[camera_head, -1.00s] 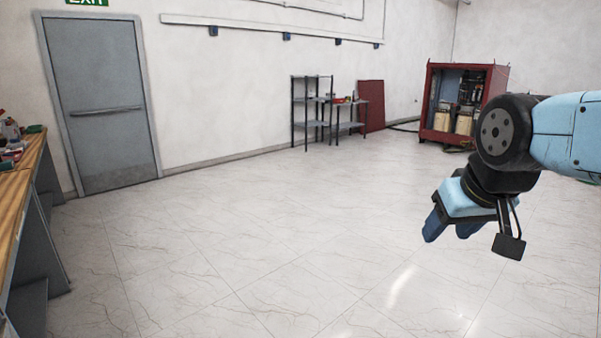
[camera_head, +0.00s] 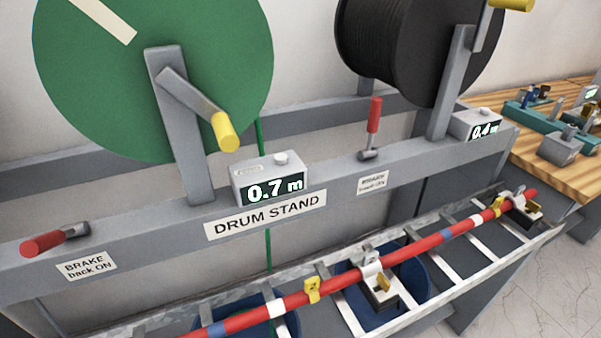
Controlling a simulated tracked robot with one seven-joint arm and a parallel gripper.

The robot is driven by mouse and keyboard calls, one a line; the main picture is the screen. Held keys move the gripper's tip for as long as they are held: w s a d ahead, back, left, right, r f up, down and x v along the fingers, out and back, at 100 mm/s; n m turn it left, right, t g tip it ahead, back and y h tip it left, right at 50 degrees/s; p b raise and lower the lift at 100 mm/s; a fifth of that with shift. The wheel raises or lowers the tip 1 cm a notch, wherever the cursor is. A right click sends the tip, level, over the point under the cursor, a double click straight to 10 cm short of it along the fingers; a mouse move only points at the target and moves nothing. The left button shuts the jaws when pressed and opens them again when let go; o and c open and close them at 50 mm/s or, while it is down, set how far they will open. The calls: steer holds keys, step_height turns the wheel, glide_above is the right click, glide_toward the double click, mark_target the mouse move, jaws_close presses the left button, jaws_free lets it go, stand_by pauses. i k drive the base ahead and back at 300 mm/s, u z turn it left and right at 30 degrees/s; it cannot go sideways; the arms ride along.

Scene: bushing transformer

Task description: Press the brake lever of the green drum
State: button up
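The green drum (camera_head: 100,90) hangs on a grey upright of the drum stand at upper left, with a yellow-knobbed crank (camera_head: 223,130). At the left end of the stand is a brake lever (camera_head: 45,243) with a red handle. It lies over to the left, nearly flat, above a label reading "BRAKE back ON". A second red-handled lever (camera_head: 374,115) stands nearly upright near the black drum (camera_head: 400,45). My gripper is not in view.
The counter between the drums (camera_head: 262,180) reads 0.7 m. A red cable (camera_head: 430,243) with coloured bands runs along a ladder-like tray in front of the stand. A wooden bench (camera_head: 555,175) with tools stands at right. Floor is open at lower right.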

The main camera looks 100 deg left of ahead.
mark_target(31, 248)
steer(key=u, duration=3.55)
steer(key=k, duration=1)
steer(key=u, duration=0.05)
steer(key=i, duration=0.85)
